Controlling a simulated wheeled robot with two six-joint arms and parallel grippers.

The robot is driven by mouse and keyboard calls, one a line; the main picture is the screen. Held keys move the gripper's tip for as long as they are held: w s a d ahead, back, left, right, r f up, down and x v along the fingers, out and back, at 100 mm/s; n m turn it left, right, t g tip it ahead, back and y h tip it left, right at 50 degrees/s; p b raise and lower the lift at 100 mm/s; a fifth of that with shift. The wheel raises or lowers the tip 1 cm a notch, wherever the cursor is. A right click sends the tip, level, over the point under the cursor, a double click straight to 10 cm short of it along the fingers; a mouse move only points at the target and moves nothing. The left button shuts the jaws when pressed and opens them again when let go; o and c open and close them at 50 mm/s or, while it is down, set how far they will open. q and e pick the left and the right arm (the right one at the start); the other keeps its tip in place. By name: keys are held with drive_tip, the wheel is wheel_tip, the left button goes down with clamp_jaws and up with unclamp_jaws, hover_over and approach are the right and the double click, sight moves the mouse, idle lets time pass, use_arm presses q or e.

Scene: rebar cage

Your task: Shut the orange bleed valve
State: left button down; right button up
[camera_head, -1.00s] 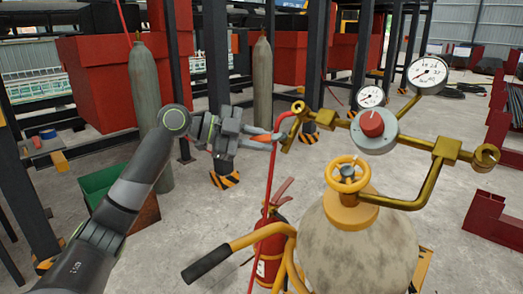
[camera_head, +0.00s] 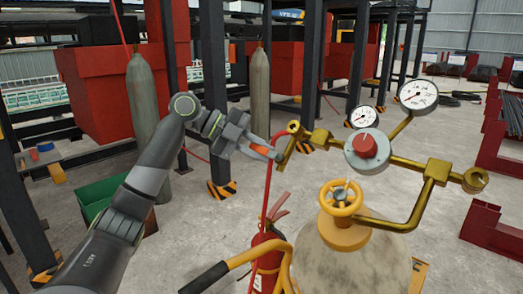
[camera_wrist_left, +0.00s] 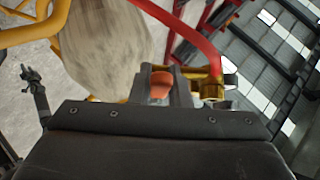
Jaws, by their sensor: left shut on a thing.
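The orange bleed valve (camera_head: 262,150) shows as a small orange handle at the left end of the brass manifold (camera_head: 325,138). My left gripper (camera_head: 268,150) is shut on it, with its fingers pointing right and slightly down. In the left wrist view the orange handle (camera_wrist_left: 161,86) sits between the two grey fingers, with brass fittings (camera_wrist_left: 211,88) just to their right. The fingers hide part of the handle and its joint to the pipe. My right gripper is not seen in the head view.
A red hose (camera_head: 267,195) hangs from the manifold's left end beside my fingers. Two gauges (camera_head: 418,97), a grey regulator with red knob (camera_head: 367,150) and a yellow handwheel (camera_head: 341,199) stand right. A fire extinguisher (camera_head: 267,262) and yellow cart handle (camera_head: 225,268) are below.

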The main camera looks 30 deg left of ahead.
use_arm(q)
drive_tip(key=c, duration=1.4)
unclamp_jaws()
drive_tip(key=shift+o, duration=0.2)
drive_tip(key=shift+s+a+r, duration=0.1)
drive_tip(key=shift+a+r, duration=0.1)
drive_tip(key=shift+a, duration=0.2)
drive_tip(key=b+v, duration=0.2)
drive_tip(key=v, duration=1.4)
drive_tip(key=shift+s+b, duration=0.15)
drive_tip(key=shift+b, duration=0.15)
drive_tip(key=shift+a+r, duration=0.1)
drive_tip(key=shift+a, duration=0.05)
